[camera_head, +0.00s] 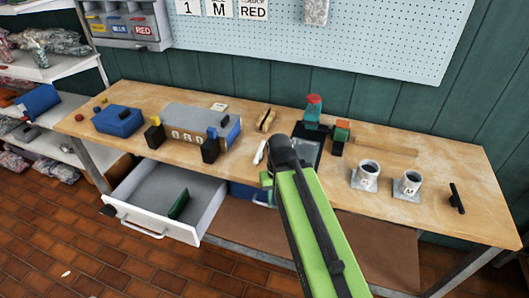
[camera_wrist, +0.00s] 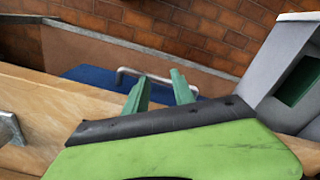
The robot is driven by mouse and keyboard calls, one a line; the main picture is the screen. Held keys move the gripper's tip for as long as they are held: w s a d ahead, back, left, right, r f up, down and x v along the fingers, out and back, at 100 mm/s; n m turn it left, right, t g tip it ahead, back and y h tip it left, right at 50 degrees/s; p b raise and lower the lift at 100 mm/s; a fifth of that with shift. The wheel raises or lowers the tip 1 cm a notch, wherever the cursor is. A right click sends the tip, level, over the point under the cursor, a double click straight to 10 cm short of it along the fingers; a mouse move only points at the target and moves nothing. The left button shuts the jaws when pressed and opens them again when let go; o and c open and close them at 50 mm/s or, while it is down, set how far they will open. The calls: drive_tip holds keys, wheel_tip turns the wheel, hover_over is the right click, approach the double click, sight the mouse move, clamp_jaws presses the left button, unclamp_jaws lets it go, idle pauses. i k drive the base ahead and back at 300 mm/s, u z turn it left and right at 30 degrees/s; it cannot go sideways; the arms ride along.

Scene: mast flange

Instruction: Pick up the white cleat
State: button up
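A small white elongated piece (camera_head: 259,153), which looks like the white cleat, lies on the wooden bench just left of my dark wrist in the head view. I cannot make it out in the wrist view. My green arm reaches up from the bottom of the head view. My gripper (camera_wrist: 160,88) shows in the wrist view as two green fingers standing apart with nothing between them. The fingers are by the bench's front edge, with a blue bin (camera_wrist: 95,78) and its handle beyond. In the head view the fingers are mostly hidden.
The bench (camera_head: 460,160) holds a grey box (camera_head: 200,120), a blue bin (camera_head: 118,121), two mugs (camera_head: 366,174) and a dark tablet-like panel (camera_head: 306,150). An open white drawer (camera_head: 160,187) with a green piece sticks out below left. A pegboard (camera_head: 370,35) stands behind.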

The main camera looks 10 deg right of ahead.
sight(260, 153)
drive_tip(key=k, duration=0.6)
drive_tip(key=u, duration=0.35)
drive_tip(key=i, duration=0.75)
drive_tip(key=u, duration=0.75)
drive_tip(key=i, duration=0.65)
drive_tip(key=u, duration=0.3)
